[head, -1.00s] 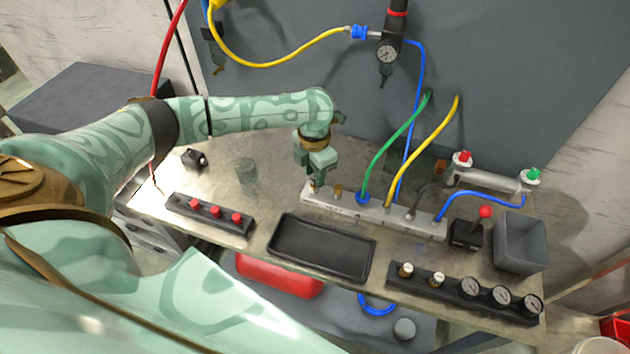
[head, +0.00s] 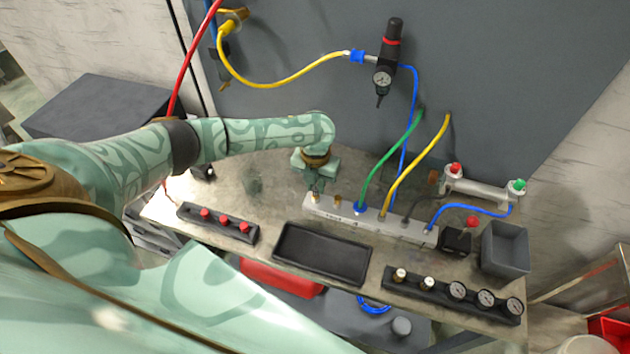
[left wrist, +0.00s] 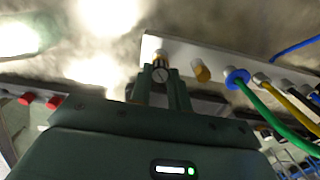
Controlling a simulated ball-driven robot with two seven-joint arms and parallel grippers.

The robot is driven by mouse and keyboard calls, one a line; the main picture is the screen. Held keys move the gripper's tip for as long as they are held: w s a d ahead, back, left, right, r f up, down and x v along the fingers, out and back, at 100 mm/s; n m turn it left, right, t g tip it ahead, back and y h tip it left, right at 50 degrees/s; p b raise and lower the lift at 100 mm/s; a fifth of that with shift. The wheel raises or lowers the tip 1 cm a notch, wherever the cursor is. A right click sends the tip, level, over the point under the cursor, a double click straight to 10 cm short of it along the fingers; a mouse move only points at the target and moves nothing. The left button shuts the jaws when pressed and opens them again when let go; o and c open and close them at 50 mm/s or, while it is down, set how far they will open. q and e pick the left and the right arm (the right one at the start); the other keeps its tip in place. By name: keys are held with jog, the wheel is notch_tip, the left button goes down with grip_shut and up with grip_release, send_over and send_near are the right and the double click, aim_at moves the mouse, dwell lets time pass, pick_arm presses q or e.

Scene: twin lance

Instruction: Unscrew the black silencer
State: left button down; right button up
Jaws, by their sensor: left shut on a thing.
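The grey manifold block (head: 372,221) lies across the middle of the bench. My left gripper (head: 316,190) points down over its left end. In the left wrist view my left gripper (left wrist: 160,82) is shut on a small dark fitting with a pale slotted top, which looks like the black silencer (left wrist: 160,74). It sits at the manifold's end, and the fingers hide its lower part, so I cannot tell how far it is screwed in. A brass silencer (left wrist: 202,72) stands beside it, clear of the fingers. My right gripper is not in view.
Green and yellow hoses (head: 388,160) rise from the manifold just right of the gripper. An empty black tray (head: 322,277) lies in front. A red-button strip (head: 217,222) is at left; a gauge strip (head: 452,297) and grey bin (head: 505,250) are at right.

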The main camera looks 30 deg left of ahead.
pick_arm(q)
jog(key=n+p, duration=0.2)
jog(key=n, duration=0.2)
jog(key=n+p, duration=0.3)
jog(key=n, duration=0.1)
jog(key=n+p, duration=0.2)
jog(key=n, duration=0.3)
jog(key=shift+r, duration=0.4)
jog(key=n+p, duration=0.1)
jog(key=n, duration=0.1)
jog(key=shift+f+n, duration=0.1)
jog(key=shift+n, duration=0.3)
jog(key=shift+f+n, duration=0.25)
jog(key=shift+n, duration=0.75)
jog(key=c, duration=1.5)
grip_release()
jog(key=shift+o, duration=0.2)
